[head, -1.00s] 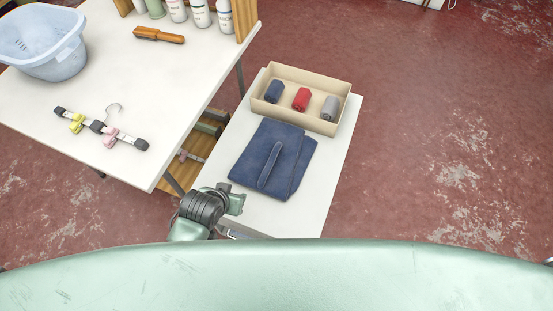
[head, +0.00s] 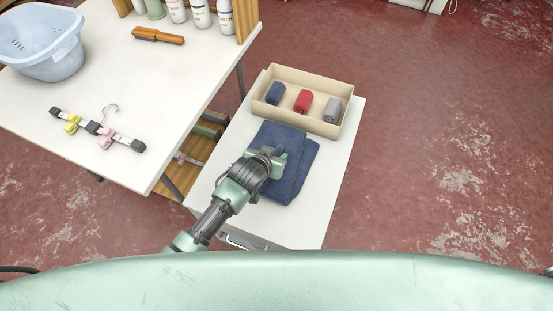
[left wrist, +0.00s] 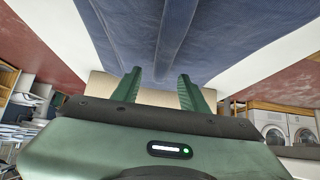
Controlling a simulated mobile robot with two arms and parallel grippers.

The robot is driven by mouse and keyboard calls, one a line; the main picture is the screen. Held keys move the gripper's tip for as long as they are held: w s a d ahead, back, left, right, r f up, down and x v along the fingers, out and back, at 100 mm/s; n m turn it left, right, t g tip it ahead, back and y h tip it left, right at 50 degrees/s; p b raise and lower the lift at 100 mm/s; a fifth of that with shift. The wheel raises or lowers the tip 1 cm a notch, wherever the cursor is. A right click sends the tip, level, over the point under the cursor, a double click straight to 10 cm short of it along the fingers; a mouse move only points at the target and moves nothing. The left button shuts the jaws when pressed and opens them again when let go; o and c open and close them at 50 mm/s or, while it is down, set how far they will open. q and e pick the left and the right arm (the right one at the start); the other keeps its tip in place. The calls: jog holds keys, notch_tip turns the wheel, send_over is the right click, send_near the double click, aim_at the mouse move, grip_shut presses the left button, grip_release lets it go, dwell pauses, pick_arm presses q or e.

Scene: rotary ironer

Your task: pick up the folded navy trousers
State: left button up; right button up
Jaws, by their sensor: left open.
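The folded navy trousers (head: 279,134) lie flat on a small white table, with a raised ridge of cloth along their middle. My left gripper (head: 277,166) is over the trousers and hides their middle and lower left part in the head view. In the left wrist view the left gripper's two green fingers (left wrist: 159,75) are apart, with the navy cloth (left wrist: 115,30) filling the area before them. The raised ridge (left wrist: 175,35) runs down toward the gap between the fingers. I cannot tell whether the fingers touch the cloth. My right gripper is not in view.
A beige box (head: 337,128) with blue, red and grey rolls stands just behind the trousers. The white table (head: 325,185) has bare room at right and front. A larger table (head: 95,85) at left bears a blue basket (head: 45,50), a clip hanger (head: 98,129) and a brush (head: 158,36).

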pick_arm(q)
jog(key=shift+w+d+f, duration=0.1)
jog(key=shift+w+f, duration=0.15)
grip_shut()
jog(key=shift+s, duration=0.1)
dwell(1.1)
